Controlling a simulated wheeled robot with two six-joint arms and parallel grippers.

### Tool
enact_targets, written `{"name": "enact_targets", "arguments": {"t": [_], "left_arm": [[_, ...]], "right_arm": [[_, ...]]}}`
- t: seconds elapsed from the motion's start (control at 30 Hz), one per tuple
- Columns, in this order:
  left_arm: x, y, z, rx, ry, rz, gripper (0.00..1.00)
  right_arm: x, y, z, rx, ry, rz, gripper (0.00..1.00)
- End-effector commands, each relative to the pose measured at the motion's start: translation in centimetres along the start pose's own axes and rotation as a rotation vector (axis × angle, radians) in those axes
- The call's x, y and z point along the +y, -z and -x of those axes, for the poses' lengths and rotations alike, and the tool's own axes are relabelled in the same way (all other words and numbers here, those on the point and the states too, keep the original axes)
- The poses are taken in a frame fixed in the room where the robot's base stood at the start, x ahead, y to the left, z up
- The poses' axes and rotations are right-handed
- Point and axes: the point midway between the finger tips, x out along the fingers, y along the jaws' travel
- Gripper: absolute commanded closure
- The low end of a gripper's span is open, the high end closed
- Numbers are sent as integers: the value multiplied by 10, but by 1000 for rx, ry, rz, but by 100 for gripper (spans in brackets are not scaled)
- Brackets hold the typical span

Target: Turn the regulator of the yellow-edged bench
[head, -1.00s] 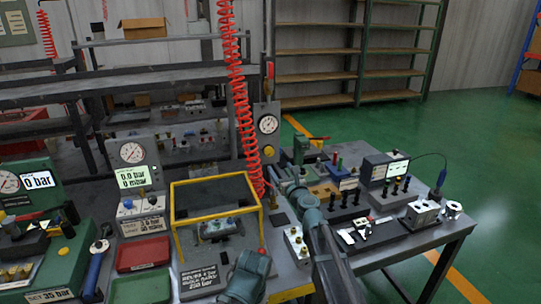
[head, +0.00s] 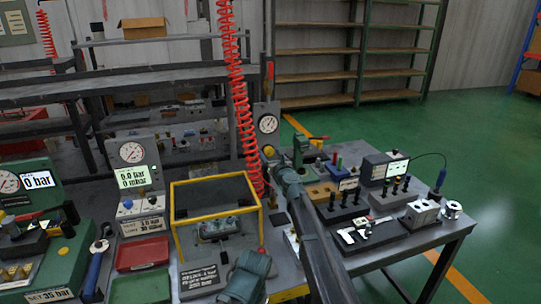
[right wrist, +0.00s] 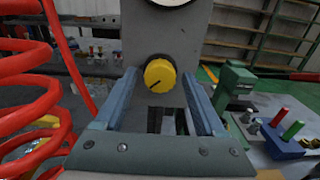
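The regulator is a round yellow knob (right wrist: 160,75) with a dark mark on its face, on a grey upright panel (right wrist: 190,35) below a gauge. In the head view the gauge (head: 268,124) shows above the knob (head: 268,151), at the back of the bench with the yellow-edged guard box (head: 175,215). My right gripper (right wrist: 159,78) is open, its two blue fingers on either side of the knob in the picture, with gaps showing. Whether the fingertips reach around it I cannot tell. In the head view my right gripper (head: 272,163) is just before the panel.
A red coiled hose (head: 240,110) hangs close to the left of the panel; it also fills the left of the right wrist view (right wrist: 30,90). A green tool (head: 301,150) and blocks stand to the right. A red tray (head: 142,255) lies left of the guard box.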

Motion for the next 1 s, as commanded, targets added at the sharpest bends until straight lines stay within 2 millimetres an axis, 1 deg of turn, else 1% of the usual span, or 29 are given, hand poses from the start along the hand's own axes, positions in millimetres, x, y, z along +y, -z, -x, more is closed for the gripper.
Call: {"name": "enact_targets", "arguments": {"t": [0.03, 0.17, 0.2, 0.27, 0.3, 0.37, 0.4, 0.67, 0.87, 1.0], "left_arm": [[0, 0, 0, 0, 0, 0, 29], [0, 0, 0, 0, 0, 0, 29], [0, 0, 0, 0, 0, 0, 29], [0, 0, 0, 0, 0, 0, 29], [0, 0, 0, 0, 0, 0, 29], [0, 0, 0, 0, 0, 0, 29], [0, 0, 0, 0, 0, 0, 29], [0, 0, 0, 0, 0, 0, 29], [0, 0, 0, 0, 0, 0, 29], [0, 0, 0, 0, 0, 0, 29]], "right_arm": [[0, 0, 0, 0, 0, 0, 39], [0, 0, 0, 0, 0, 0, 62], [0, 0, 0, 0, 0, 0, 69], [0, 0, 0, 0, 0, 0, 80], [0, 0, 0, 0, 0, 0, 87], [0, 0, 0, 0, 0, 0, 98], [0, 0, 0, 0, 0, 0, 100], [0, 0, 0, 0, 0, 24, 100], [0, 0, 0, 0, 0, 124, 100], [0, 0, 0, 0, 0, 239, 100]]}}
